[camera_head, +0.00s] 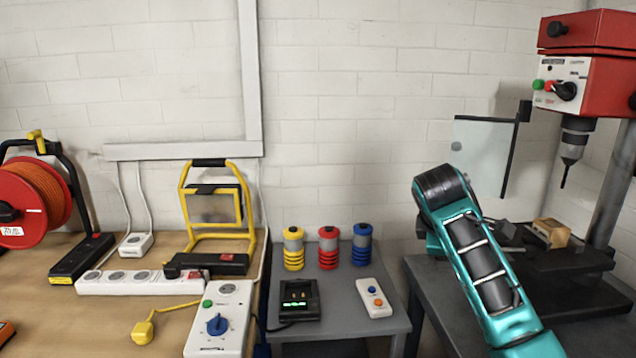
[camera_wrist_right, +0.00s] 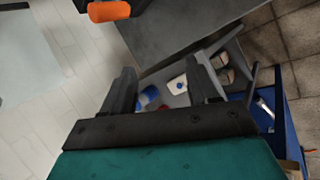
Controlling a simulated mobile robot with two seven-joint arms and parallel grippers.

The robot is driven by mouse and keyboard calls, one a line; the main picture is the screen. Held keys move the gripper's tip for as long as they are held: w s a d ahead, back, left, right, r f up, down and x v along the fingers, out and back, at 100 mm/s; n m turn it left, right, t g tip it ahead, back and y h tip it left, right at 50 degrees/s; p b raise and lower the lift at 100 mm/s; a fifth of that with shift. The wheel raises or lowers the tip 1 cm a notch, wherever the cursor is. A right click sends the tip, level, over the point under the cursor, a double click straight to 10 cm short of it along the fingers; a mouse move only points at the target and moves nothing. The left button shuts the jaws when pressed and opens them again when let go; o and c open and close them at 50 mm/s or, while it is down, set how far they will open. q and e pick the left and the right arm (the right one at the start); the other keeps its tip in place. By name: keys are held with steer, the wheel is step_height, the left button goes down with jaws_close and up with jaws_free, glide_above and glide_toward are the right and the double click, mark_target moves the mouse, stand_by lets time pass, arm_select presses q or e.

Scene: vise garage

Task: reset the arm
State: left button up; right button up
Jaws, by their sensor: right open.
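My right arm (camera_head: 480,265) is teal with black sections and reaches up from the bottom right in the head view, in front of the grey table at the drill press. Its gripper is not clearly seen there, hidden behind or beyond the arm. In the right wrist view my right gripper (camera_wrist_right: 158,65) has its two black fingers apart with nothing between them. Beyond the fingers lie a grey table and small blue, red and white things, at a distance. My left gripper is in neither view.
A red drill press (camera_head: 600,85) stands at right, with a wooden block (camera_head: 551,233) on its table. A small grey table (camera_head: 345,325) holds yellow, red and blue cylinders and two devices. The wooden bench (camera_head: 120,330) at left holds a cable reel (camera_head: 40,205), power strip (camera_head: 140,283) and yellow work lamp (camera_head: 222,236).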

steer(key=s+a+f+m+g+y, duration=0.1)
steer(key=s+f+m, duration=0.1)
steer(key=s+f, duration=0.65)
steer(key=s+a+f+m+y, duration=0.2)
steer(key=s+f, duration=0.5)
steer(key=f, duration=0.2)
steer(key=s+f+m+g+y, duration=0.2)
steer(key=s+m, duration=0.5)
steer(key=s, duration=1.5)
steer(key=w+a+f+t+y, duration=0.1)
steer(key=w+a+f+t, duration=0.2)
steer(key=w+f+t, duration=0.4)
step_height(320, 180, down, 3)
steer(key=shift+w+f+t+y, duration=0.2)
steer(key=shift+w+t+y, duration=0.1)
steer(key=shift+t, duration=0.2)
steer(key=shift+c, duration=0.3)
